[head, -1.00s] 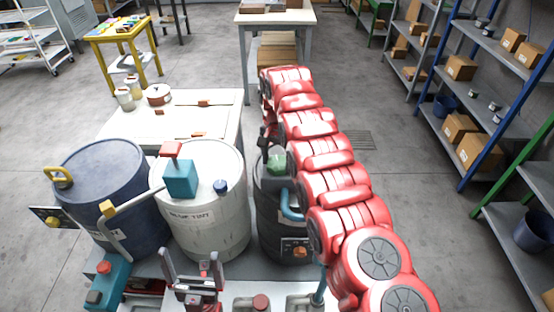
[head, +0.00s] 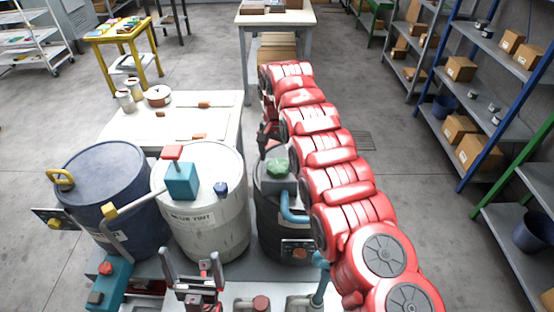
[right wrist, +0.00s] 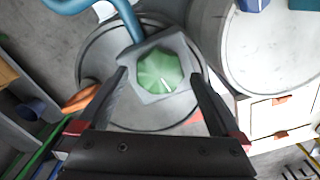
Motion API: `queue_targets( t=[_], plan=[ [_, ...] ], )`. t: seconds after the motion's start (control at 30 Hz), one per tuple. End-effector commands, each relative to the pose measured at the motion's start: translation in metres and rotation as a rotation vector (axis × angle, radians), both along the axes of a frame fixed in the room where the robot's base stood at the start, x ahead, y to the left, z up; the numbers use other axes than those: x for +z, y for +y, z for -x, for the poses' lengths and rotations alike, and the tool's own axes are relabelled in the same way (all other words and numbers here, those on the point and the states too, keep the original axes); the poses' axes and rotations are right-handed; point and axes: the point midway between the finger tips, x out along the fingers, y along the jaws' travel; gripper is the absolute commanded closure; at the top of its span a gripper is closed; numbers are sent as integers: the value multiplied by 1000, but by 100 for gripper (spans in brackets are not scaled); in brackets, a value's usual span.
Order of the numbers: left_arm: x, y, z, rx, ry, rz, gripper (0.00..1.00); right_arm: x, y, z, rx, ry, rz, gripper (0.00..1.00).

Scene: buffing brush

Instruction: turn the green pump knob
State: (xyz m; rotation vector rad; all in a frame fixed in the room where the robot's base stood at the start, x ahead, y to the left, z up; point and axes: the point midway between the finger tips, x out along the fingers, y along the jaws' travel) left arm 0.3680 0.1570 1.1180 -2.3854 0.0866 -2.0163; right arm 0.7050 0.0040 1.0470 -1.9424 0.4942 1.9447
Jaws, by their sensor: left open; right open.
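The green pump knob (head: 277,168) is a faceted knob on the grey pump head of the dark barrel (head: 268,215), right of the white barrel. My right gripper (right wrist: 160,76) is open, one finger on each side of the knob in that view; contact cannot be told. In the head view the right gripper (head: 266,147) is small and partly hidden, close by the knob. My left gripper (head: 192,262) is open and empty in front of the white barrel.
A white barrel (head: 215,230) with a teal pump block (head: 181,181) and a blue barrel (head: 105,190) stand to the left. A blue curved pipe (head: 289,210) runs beside the knob. A white table (head: 170,125) with tins lies behind. Shelves line the right.

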Motion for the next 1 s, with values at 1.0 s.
queue_targets(
  t=[1.0],
  plan=[
    [145, 0, 0, 0, 0, 0, 0, 152, -1, -1, -2, -3, -1, 0]
  ],
)
